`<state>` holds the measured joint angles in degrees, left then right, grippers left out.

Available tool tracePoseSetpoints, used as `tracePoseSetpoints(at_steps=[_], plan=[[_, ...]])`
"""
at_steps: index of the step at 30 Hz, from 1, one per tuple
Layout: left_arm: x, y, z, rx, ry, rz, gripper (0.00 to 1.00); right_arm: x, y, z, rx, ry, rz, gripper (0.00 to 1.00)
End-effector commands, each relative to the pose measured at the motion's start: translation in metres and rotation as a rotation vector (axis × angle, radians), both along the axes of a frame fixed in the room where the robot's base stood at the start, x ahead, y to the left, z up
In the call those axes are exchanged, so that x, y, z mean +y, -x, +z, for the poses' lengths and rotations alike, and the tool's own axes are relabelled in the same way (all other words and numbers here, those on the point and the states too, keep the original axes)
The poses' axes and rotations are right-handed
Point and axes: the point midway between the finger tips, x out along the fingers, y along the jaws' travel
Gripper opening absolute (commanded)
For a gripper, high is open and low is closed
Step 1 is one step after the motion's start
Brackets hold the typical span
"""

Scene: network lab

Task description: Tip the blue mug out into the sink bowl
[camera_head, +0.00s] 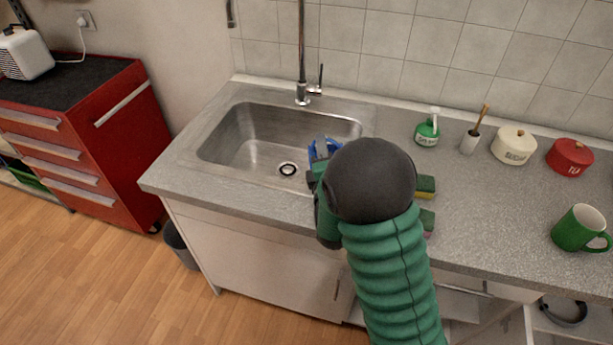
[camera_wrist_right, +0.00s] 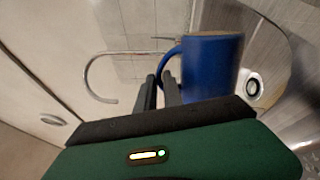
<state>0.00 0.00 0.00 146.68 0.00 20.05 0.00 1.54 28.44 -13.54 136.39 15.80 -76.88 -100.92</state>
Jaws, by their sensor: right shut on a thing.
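The blue mug (camera_head: 322,149) is over the right front part of the sink bowl (camera_head: 237,140), mostly hidden behind my right gripper (camera_head: 316,174). In the right wrist view the mug (camera_wrist_right: 210,68) shows large, with its handle (camera_wrist_right: 169,66) at the fingers of my right gripper (camera_wrist_right: 160,90), which is shut on it. That view is rolled: the tap's upright runs sideways, and the mug looks tipped well over towards its side. Its inside and contents are not visible. My left gripper is not in view.
The drain (camera_head: 287,169) lies left of the mug, and the tap (camera_head: 302,60) stands behind the bowl. Sponges (camera_head: 427,186) lie right of my gripper. A soap bottle (camera_head: 427,130), brush holder (camera_head: 469,141), two canisters (camera_head: 513,145) and a green mug (camera_head: 580,228) stand farther right.

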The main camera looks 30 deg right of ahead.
Motion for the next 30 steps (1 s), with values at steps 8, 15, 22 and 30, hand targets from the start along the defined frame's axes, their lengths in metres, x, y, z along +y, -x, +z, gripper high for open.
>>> tracePoseSetpoints(at_steps=[8, 15, 22, 30], plan=[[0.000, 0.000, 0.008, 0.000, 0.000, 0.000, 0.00, 0.012, -0.007, 0.001, 0.050, 0.097, 0.002, 0.00], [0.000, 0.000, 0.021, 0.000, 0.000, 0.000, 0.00, 0.027, -0.015, 0.002, 0.126, 0.233, 0.002, 0.00], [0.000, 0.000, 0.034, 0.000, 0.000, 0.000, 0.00, 0.042, -0.023, 0.000, 0.199, 0.366, 0.003, 0.00], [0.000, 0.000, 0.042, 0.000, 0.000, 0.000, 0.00, 0.052, -0.029, -0.006, 0.260, 0.477, -0.001, 0.00]])
